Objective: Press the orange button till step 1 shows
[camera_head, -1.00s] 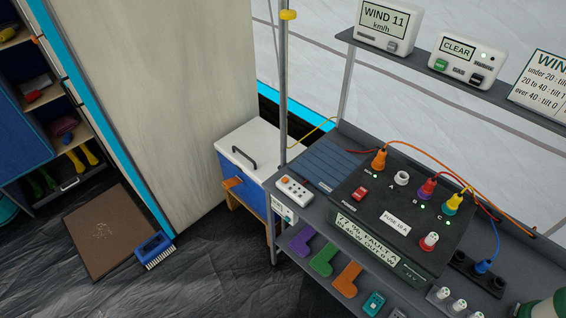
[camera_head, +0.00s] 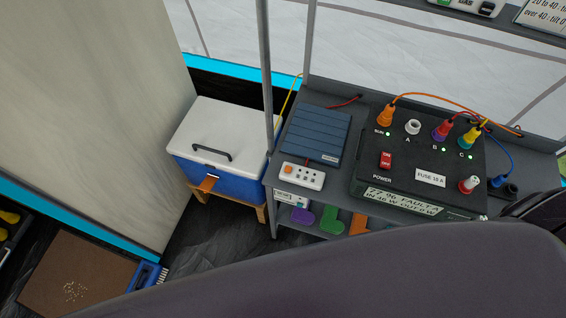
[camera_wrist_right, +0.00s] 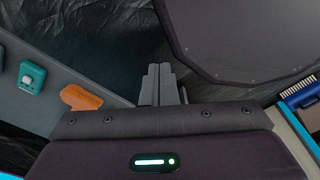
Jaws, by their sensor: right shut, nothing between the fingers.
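A white control box (camera_head: 302,176) sits on the shelf bench, left of the black power unit. Its small orange button (camera_head: 289,168) is at the upper left, with other buttons beside it. A small white display (camera_head: 291,197) below the box, on the bench's front edge, is too small to read. My right gripper (camera_wrist_right: 160,70) shows in the right wrist view, shut and empty over dark floor, beside the bench edge and apart from the box. The head view shows a large dark arm part of mine, but no gripper. My left gripper is in no view.
The black power unit (camera_head: 402,190) with cables stands right of the box. A blue ribbed panel (camera_head: 318,130) lies behind it. A post (camera_head: 266,70) rises at the bench's left end. A blue cooler (camera_head: 215,180) stands further left. Coloured pieces (camera_head: 330,219) lie below.

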